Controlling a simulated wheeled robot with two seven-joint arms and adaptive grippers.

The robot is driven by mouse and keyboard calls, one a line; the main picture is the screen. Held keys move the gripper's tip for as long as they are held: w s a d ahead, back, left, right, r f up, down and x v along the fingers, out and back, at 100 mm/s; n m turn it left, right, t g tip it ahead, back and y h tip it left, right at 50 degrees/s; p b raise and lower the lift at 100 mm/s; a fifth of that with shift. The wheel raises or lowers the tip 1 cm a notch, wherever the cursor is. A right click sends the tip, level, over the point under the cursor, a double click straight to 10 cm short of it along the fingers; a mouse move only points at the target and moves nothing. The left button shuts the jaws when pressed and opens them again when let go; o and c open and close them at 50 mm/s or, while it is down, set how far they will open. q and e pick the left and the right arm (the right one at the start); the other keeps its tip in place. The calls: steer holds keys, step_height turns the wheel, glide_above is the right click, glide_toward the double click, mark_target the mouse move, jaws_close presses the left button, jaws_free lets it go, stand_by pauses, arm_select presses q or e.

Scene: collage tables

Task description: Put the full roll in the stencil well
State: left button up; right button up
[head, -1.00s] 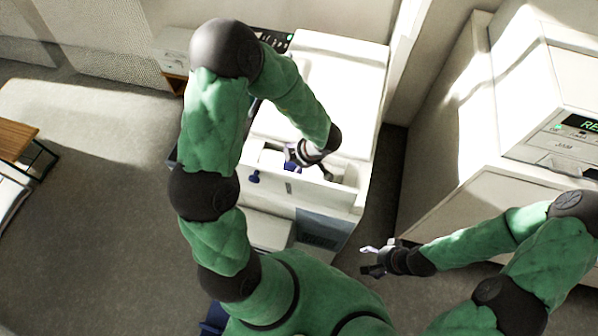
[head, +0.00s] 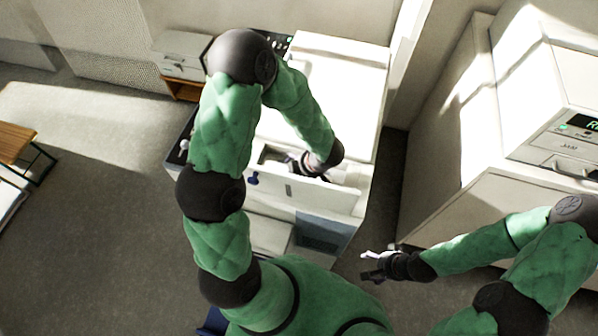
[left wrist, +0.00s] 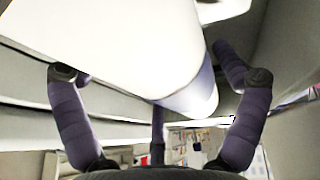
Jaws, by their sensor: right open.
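My left gripper (head: 301,164) reaches down into the open front compartment (head: 330,196) of the white machine in the head view. In the left wrist view its purple-grey fingers (left wrist: 160,88) are spread wide. A large white roll-like cylinder with a bluish end (left wrist: 195,92) lies close in front, between the fingers; I cannot tell if they touch it, or whether it is the full roll. The stencil well is not clearly distinguishable. My right gripper (head: 369,265) is open and empty, beside the machine's lower right.
A small blue knob (head: 252,178) is on the machine's front. A white cabinet (head: 470,205) with a display unit (head: 560,140) stands at the right. A wooden-topped table (head: 15,138) is at far left. The grey floor (head: 100,220) at left is clear.

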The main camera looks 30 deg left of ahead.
stand_by(0.3)
arm_select(q)
steer(key=p+v, duration=0.4)
steer(key=v, duration=0.6)
steer(key=shift+r, duration=0.45)
steer(key=shift+d+r+p, duration=0.35)
steer(key=shift+r, duration=0.3)
